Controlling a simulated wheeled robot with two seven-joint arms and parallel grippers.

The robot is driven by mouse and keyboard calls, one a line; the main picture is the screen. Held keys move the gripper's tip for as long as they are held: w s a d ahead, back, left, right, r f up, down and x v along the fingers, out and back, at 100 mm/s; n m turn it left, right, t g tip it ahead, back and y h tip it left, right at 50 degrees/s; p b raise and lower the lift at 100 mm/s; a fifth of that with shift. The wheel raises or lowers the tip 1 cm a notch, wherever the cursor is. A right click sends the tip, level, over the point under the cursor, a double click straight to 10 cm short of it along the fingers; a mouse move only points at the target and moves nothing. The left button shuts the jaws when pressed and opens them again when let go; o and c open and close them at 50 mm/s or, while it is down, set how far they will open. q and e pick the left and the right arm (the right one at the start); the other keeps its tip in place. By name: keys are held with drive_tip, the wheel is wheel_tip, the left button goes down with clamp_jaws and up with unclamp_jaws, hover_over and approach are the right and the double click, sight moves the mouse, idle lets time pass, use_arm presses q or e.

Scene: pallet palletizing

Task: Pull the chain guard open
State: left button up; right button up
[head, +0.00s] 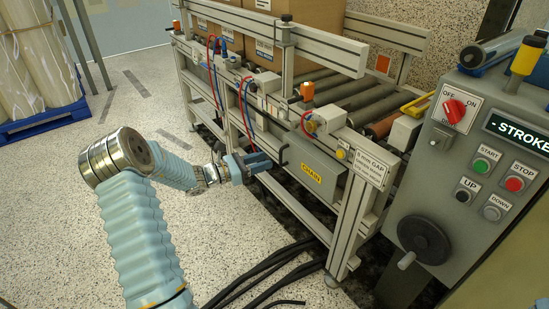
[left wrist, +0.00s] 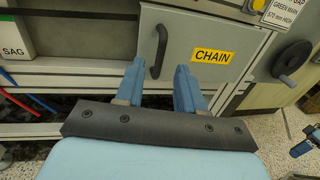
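The chain guard (head: 317,178) is a grey panel with a yellow CHAIN label on the side of the conveyor; it also shows in the left wrist view (left wrist: 213,83). It looks shut against the frame. Its dark upright bar handle (left wrist: 159,52) is near the panel's left edge and also shows in the head view (head: 284,153). My left gripper (head: 268,161) is open, just short of the handle. In the left wrist view its blue fingertips (left wrist: 158,68) stand apart, one on each side of the handle's lower part. Contact cannot be told.
A control panel (head: 480,150) with a red knob, buttons and a crank wheel stands to the right. Cardboard boxes (head: 285,30) sit on the conveyor. Black cables (head: 265,275) lie on the floor. A small blue part (left wrist: 304,147) at the right edge may be my right gripper.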

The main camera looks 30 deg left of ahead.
use_arm(q)
drive_tip(key=shift+x, duration=2.25)
clamp_jaws()
